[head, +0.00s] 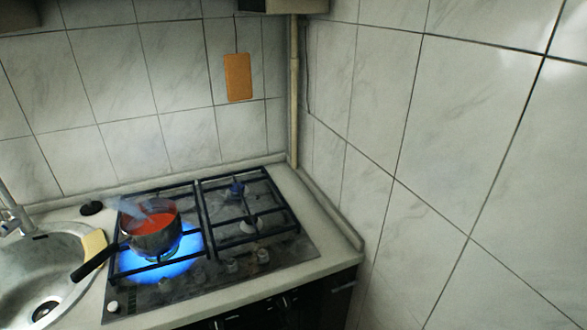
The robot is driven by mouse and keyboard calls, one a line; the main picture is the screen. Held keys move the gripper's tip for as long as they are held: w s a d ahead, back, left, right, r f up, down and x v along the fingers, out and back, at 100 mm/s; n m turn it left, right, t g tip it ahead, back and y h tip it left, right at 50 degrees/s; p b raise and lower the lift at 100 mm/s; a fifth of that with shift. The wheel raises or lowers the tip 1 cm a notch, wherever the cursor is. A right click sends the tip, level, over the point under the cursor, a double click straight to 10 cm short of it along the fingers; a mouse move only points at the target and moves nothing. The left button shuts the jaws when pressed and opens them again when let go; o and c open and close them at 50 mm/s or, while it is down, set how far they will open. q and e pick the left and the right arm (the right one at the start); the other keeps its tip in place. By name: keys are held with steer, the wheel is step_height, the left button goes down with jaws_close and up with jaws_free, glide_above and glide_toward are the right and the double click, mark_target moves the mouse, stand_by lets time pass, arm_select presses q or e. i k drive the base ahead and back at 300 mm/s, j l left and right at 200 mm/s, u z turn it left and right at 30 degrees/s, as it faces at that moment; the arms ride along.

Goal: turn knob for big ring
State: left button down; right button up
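A black gas hob (292,244) is set into the counter. I cannot tell which knob serves the big ring. Neither gripper is in view.
A steel sink (30,275) with a faucet (12,212) lies at the left, with a yellow sponge (94,243) on its edge. A tiled wall (450,180) closes off the right side. An orange board (238,78) hangs on the back wall. The right burners are free of pots.

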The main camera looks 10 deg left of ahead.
mark_target(199, 279)
steer(key=u, duration=1.35)
